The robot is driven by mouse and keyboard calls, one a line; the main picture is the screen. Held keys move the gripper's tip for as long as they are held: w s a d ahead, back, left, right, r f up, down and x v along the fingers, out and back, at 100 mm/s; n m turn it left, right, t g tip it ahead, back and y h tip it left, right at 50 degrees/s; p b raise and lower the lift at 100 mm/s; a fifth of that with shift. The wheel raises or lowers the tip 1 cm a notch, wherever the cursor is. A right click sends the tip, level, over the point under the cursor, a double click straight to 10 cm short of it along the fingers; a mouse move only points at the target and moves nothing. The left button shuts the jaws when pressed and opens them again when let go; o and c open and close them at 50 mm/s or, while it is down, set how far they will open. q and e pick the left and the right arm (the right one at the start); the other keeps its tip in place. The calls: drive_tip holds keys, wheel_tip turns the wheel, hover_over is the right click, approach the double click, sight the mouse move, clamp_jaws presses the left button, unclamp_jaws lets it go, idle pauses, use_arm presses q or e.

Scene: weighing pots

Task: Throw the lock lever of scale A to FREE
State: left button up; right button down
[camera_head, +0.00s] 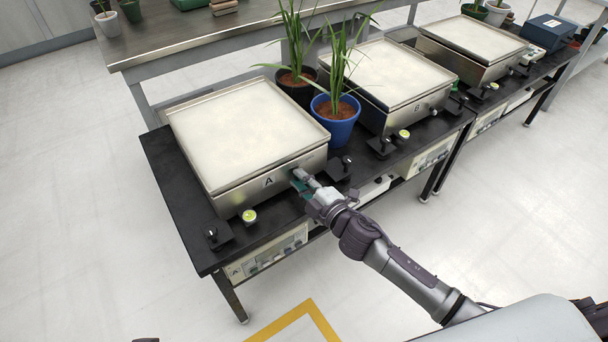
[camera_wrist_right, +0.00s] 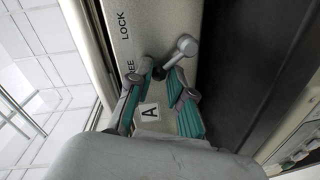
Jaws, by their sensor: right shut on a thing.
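Scale A (camera_head: 245,130) is the nearest scale, a steel box with a pale top plate and an "A" label on its front. My right gripper (camera_head: 300,178) is at that front face, right of the label. In the right wrist view the lock lever (camera_wrist_right: 187,45) is a small grey lever with a round knob. The lever's exact setting is hard to tell. My left gripper is out of view.
A blue pot (camera_head: 336,130) and a dark pot (camera_head: 296,90) with tall plants stand close to scale A's right side. Scale B (camera_head: 390,75) is beyond them. The floor in front is clear.

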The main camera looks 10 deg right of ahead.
drive_tip(key=shift+d+f+n+h, duration=0.1)
drive_tip(key=shift+f+n+h, duration=0.2)
drive_tip(key=shift+n, duration=0.6)
drive_tip(key=c, duration=1)
unclamp_jaws()
drive_tip(key=shift+c, duration=0.2)
drive_tip(key=shift+s+a, duration=0.1)
drive_tip(key=shift+a, duration=0.1)
drive_tip(key=v, duration=1.2)
drive_tip(key=shift+d, duration=0.15)
